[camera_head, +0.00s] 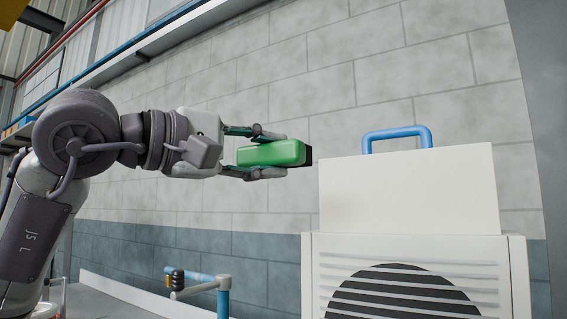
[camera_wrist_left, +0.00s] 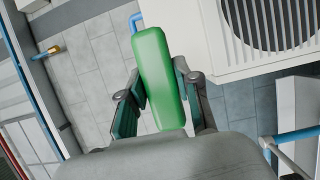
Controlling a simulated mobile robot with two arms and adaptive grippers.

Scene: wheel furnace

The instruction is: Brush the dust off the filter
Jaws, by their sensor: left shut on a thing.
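My left gripper (camera_head: 254,153) is shut on a green brush (camera_head: 272,154), held level in the air in the head view. The brush's dark bristle end points right and is close to the left edge of a white panel with a blue handle (camera_head: 397,133), taken to be the filter (camera_head: 410,190). I cannot tell if bristles and panel touch. The panel stands upright out of the top of a white housing (camera_head: 310,280). In the left wrist view the green brush (camera_wrist_left: 158,80) sits between both fingers (camera_wrist_left: 162,105). No dust can be made out on the panel. My right gripper is not in view.
The housing has a round dark grille (camera_head: 400,295) in front. A blue and grey pipe piece (camera_head: 222,290) stands at the bottom, left of the housing. A block wall (camera_head: 290,80) lies behind. The space above the panel is free.

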